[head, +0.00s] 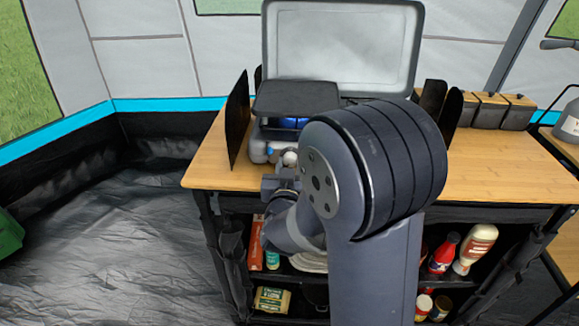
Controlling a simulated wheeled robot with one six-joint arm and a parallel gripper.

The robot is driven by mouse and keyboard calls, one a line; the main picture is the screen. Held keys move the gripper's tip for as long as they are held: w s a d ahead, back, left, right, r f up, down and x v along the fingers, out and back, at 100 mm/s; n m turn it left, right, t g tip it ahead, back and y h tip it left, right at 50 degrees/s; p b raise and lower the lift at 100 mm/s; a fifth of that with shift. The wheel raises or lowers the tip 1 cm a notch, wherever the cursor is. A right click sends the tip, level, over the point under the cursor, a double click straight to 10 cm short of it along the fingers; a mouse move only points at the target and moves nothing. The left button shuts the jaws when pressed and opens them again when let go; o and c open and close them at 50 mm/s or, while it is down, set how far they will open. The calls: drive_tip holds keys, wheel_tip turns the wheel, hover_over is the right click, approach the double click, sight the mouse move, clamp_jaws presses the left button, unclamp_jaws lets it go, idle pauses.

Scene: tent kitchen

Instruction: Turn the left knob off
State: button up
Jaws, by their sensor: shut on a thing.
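The camp stove (258,147) stands on the wooden table with its grey lid (342,45) raised. A blue glow (290,123) shows under the dark griddle plate (297,97) on its left side. The left knob (290,158) is a small pale round shape on the stove's front. My gripper (286,170) is at the stove's front and shut on this knob. The fingertips are small and partly hidden, and the knob's angle cannot be read. My arm hides the right part of the stove front.
Dark upright wind panels (238,118) flank the stove. Wooden-lidded containers (490,108) stand at the right of the table. Shelves below hold a red bottle (443,253), a pale bottle (475,248) and a box (271,299). The floor at left is mostly clear.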

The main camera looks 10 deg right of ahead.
drive_tip(key=shift+c, duration=1.1)
